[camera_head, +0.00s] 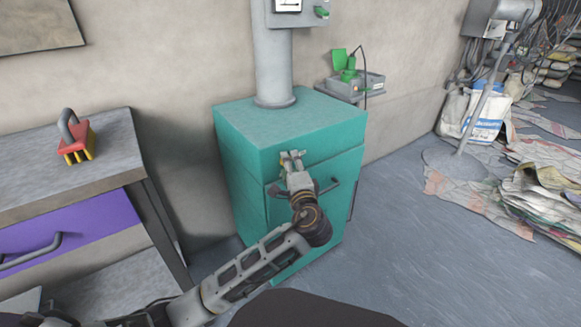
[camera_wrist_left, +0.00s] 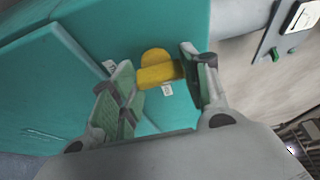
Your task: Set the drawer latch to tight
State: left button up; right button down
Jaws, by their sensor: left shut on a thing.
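The drawer latch is a small yellow knob with a bar (camera_wrist_left: 157,72) on the teal cabinet (camera_head: 240,150), near its upper front. My left gripper (camera_head: 291,158) is at the latch and mostly hides it in the head view. In the left wrist view its two fingers stand on either side of the yellow bar, shut on it. One small white label (camera_wrist_left: 167,89) lies just below the bar and another (camera_wrist_left: 109,66) is left of it. Their lettering is too small to read surely. The drawer front (camera_wrist_left: 50,90) looks closed. My right gripper is not in view.
A grey column (camera_head: 273,70) stands on the cabinet. A table with a purple drawer (camera_head: 70,228) and a red-and-yellow tool (camera_head: 76,144) is at left. Open floor (camera_head: 400,240) lies right.

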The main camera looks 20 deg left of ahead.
pick_arm(q)
jog(key=o, duration=1)
jog(key=shift+s+d, duration=0.1)
jog(key=shift+s, duration=0.05)
jog(key=shift+v, duration=3.6)
